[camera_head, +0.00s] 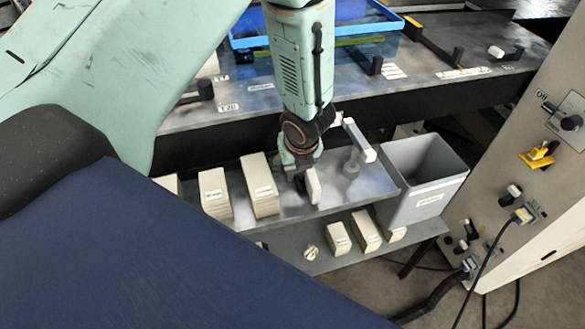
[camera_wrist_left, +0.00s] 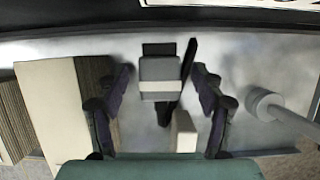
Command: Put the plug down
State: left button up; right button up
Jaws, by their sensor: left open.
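My left gripper (camera_head: 302,174) is low over the grey metal shelf, beside the cream boxes. In the left wrist view its two dark fingers (camera_wrist_left: 161,85) stand apart, with gaps at both sides. Between them is a grey block with a pale band (camera_wrist_left: 159,68), which looks like the plug. It appears to rest on the shelf, but its contact is not clear. A small cream block (camera_wrist_left: 184,132) is close to the finger on the right; it also shows beside the gripper in the head view (camera_head: 313,186). My right gripper is not in view.
Cream boxes (camera_head: 262,187) stand left of the gripper. A post with a white-ended bar (camera_head: 359,140) rises to the right, before a grey bin (camera_head: 422,178). More boxes (camera_head: 366,231) sit on the lower shelf (camera_head: 290,246). A socket panel (camera_head: 530,165) stands at far right.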

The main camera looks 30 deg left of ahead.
aim_at(293, 167)
pick_arm(q)
jog(key=shift+c, duration=0.3)
jog(key=shift+d+r, duration=0.1)
jog(key=c, duration=1.4)
jog(key=shift+o, duration=0.2)
notch_tip(293, 167, up, 10)
jog(key=p, duration=0.4)
jog(key=shift+s, duration=0.1)
